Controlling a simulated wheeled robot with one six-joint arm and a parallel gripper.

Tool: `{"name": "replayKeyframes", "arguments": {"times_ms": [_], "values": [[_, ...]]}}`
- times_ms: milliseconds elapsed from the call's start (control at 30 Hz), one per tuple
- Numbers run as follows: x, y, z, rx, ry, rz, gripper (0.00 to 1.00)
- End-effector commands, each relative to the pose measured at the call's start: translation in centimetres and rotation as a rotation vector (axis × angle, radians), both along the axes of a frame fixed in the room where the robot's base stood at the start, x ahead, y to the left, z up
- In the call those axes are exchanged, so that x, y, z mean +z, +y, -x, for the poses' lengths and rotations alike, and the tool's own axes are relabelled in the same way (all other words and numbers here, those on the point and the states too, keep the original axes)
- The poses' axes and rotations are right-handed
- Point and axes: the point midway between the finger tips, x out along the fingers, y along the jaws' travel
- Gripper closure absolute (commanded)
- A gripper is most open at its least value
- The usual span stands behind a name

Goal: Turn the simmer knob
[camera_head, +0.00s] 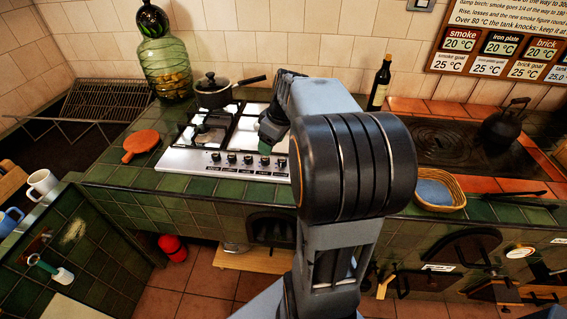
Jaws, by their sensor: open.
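A steel gas hob (185,160) is set in the green tiled counter. A row of several dark knobs (231,158) runs along its front panel. Small labels sit below the knobs, but they are too small to read, so I cannot tell which is the simmer knob. My gripper (267,144) hangs over the right part of the hob, just above and behind the right-hand knobs. It appears apart from them, though contact is hard to judge. It is open, with nothing seen in it. My arm hides the hob's right end.
A lidded saucepan (214,93) stands at the hob's back left. A glass jar (165,68) and a terracotta-coloured round board (141,142) are left of it. A dark bottle (380,84) stands behind my arm. A wicker basket (456,197) sits on the right counter edge.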

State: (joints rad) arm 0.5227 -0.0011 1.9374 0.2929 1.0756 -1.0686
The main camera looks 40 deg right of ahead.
Motion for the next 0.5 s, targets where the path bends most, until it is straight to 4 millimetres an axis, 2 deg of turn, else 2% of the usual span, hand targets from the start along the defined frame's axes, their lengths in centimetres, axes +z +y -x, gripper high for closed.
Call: {"name": "replayKeyframes", "arguments": {"times_ms": [33,100,200,333,500], "values": [[-1.2,-2.6,-0.6,0.024,-0.008,-0.012,0.39],[-1.9,-5.4,-1.1,0.076,-0.032,-0.019,0.39],[-2.7,-8.6,-1.4,0.133,-0.065,-0.023,0.39],[-3.7,-10.7,-1.7,0.183,-0.092,-0.025,0.39],[-5.6,-10.9,-2.3,0.204,-0.102,-0.025,0.39]]}}
